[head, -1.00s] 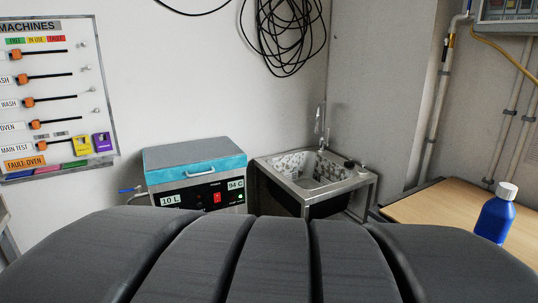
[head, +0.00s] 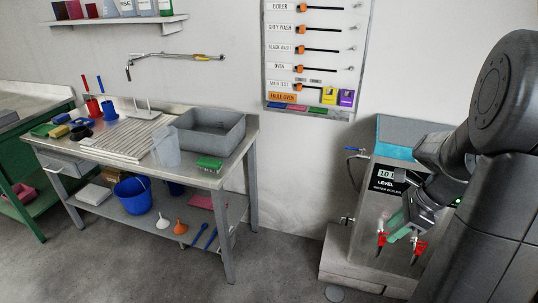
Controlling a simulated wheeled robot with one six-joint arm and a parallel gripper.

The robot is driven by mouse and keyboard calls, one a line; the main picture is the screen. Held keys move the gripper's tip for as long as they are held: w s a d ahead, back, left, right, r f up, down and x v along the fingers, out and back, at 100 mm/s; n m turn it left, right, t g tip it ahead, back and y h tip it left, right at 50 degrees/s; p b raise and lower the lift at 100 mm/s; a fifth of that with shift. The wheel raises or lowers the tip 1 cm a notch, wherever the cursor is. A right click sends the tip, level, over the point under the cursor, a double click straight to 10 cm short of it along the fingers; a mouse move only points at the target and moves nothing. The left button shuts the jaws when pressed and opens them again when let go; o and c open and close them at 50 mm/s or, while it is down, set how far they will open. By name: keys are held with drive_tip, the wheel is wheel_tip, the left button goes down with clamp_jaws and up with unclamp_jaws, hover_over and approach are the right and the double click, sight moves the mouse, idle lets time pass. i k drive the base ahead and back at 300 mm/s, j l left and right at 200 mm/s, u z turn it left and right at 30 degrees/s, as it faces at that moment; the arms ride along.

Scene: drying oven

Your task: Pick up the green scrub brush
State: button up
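A small green block-like item (head: 209,163), which looks like the green scrub brush, lies at the front right corner of the steel workbench (head: 225,178), in front of a grey basin. My gripper (head: 400,247) hangs at the right in front of the boiler, pointing down, with its two red fingertips apart. It is open, nothing shows between the fingertips, and it is well to the right of the green item. The green item's bristles are too small to tell.
The grey basin (head: 208,128), a ribbed drainboard (head: 120,138) and a clear container (head: 166,146) stand on the bench. A blue bucket (head: 132,193) is on the lower shelf. The boiler (head: 365,195) is behind my gripper. Floor between bench and boiler is clear.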

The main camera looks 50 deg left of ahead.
sight(212, 164)
drive_tip(key=k+j, duration=0.1)
drive_tip(key=j, duration=1.6)
drive_tip(key=k+j, duration=0.15)
drive_tip(key=j, duration=1.5)
drive_tip(key=k, duration=0.1)
